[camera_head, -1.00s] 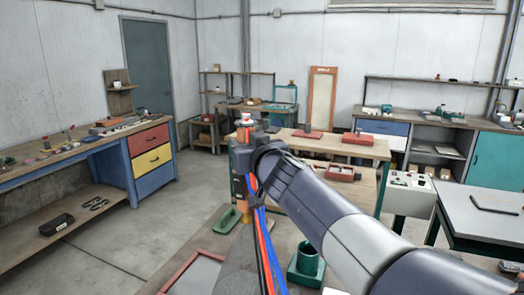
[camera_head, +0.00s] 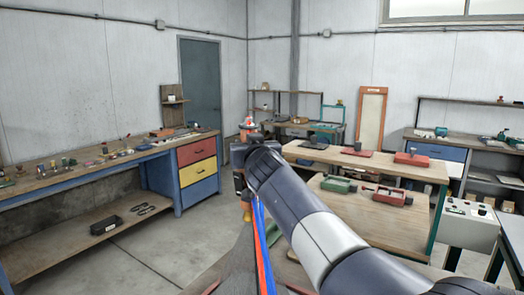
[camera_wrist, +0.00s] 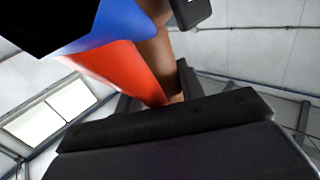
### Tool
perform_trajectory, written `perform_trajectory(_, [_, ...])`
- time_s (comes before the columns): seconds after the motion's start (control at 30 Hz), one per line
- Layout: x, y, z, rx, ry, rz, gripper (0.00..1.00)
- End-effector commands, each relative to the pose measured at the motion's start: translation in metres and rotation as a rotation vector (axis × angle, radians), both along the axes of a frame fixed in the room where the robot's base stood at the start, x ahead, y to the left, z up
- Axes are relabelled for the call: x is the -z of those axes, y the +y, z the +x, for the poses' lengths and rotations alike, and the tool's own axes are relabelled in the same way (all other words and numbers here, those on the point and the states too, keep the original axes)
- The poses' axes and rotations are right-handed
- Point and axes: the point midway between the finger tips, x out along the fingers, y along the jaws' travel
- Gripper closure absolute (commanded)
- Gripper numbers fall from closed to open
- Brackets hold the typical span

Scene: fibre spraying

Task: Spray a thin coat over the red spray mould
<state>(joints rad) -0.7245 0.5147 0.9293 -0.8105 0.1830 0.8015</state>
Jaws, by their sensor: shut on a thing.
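My gripper (camera_head: 243,168) is at the end of my raised arm, left of centre in the head view. It is shut on a spray tool (camera_head: 247,124), whose red and white top shows above it and whose orange lower end shows below. In the wrist view, a copper-brown part of the tool (camera_wrist: 156,62) rises past the dark gripper body, next to red and blue bands. Red pieces on the benches include a flat red plate (camera_head: 357,152), a red box (camera_head: 412,159) and a red mould-like block (camera_head: 393,197). I cannot tell which is the red spray mould.
A green block (camera_head: 339,185) lies on the nearer wooden bench (camera_head: 372,225). A workbench with coloured drawers (camera_head: 197,172) stands left, with small items on top. A white control box (camera_head: 467,222) is at right. Open floor (camera_head: 150,255) lies between the benches.

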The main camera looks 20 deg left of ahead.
Motion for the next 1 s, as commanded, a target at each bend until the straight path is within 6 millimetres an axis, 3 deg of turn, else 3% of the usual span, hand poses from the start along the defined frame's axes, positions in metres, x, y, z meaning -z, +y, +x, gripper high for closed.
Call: perform_trajectory(1.0, [-0.009, 0.133, 0.025, -0.003, -0.004, 0.004, 1.0])
